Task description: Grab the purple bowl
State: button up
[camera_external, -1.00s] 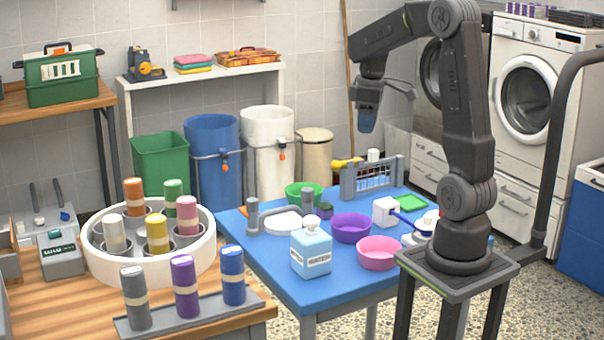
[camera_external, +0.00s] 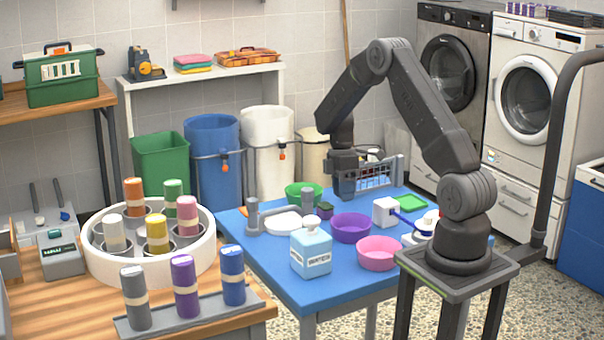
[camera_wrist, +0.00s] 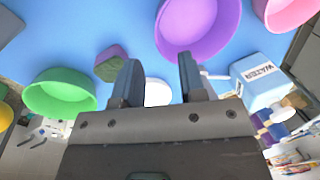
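The purple bowl (camera_external: 350,228) stands upright on the blue table, between the green bowl and the pink bowl. In the wrist view the purple bowl (camera_wrist: 199,24) is at the top, ahead of the fingers and slightly right of centre. My gripper (camera_external: 345,192) is above the table, over and behind the purple bowl, apart from it. In the wrist view my gripper (camera_wrist: 160,82) has its two fingers spread with nothing held between them.
A pink bowl (camera_external: 377,253), a green bowl (camera_external: 303,193) and a water bottle (camera_external: 311,252) stand around the purple bowl on the blue table (camera_external: 262,264). A white plate (camera_external: 283,222) and a small dark block (camera_external: 325,211) are close by. A wire rack (camera_external: 377,180) stands behind.

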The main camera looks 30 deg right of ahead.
aim_at(345, 214)
jog(key=x, duration=0.6)
jog(key=shift+f, duration=0.25)
grip_shut()
